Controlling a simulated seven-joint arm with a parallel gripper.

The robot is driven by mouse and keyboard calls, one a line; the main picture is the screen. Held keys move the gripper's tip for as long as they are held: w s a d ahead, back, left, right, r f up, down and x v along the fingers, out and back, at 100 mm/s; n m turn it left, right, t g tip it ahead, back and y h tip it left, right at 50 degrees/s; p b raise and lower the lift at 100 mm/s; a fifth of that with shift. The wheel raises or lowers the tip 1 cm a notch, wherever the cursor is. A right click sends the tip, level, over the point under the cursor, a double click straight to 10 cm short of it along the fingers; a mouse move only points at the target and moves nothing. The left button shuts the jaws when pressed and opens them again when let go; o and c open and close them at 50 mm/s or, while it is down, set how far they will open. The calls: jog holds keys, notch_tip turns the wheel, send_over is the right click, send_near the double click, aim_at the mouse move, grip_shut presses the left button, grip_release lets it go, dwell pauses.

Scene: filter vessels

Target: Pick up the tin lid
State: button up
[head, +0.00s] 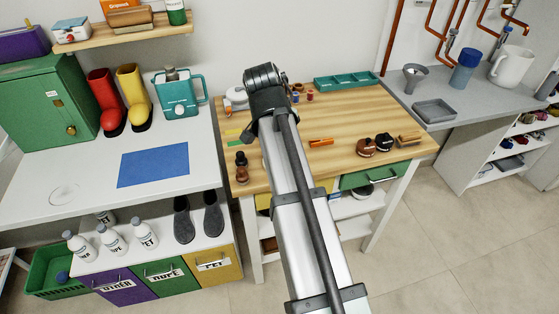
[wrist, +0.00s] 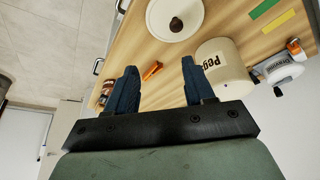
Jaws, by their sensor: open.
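In the wrist view, a pale round lid (wrist: 176,18) with a dark brown knob lies at the top of the picture, partly cut off by the edge. A cream tin (wrist: 222,68) lettered "Peg" stands close by, to the lower right of the lid. My gripper (wrist: 158,78) is open and empty, its two blue fingers apart. In the picture the lid lies beyond the fingertips, and the tin is just right of the right finger. In the head view my arm hides the gripper, the lid and most of the tin area.
The wooden bench (head: 350,115) holds an orange tool (head: 320,142), brown and black shoe-like items (head: 373,144) and a teal tray (head: 347,80). A white container (wrist: 283,68) stands right of the tin in the wrist view, near green and yellow strips (wrist: 277,21).

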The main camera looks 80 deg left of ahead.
jog(key=shift+a+f, duration=0.7)
jog(key=shift+f, duration=1.2)
jog(key=shift+a+f, duration=0.65)
jog(key=shift+f, duration=1.2)
jog(key=shift+a+f, duration=0.7)
jog(key=shift+f, duration=1.2)
grip_shut()
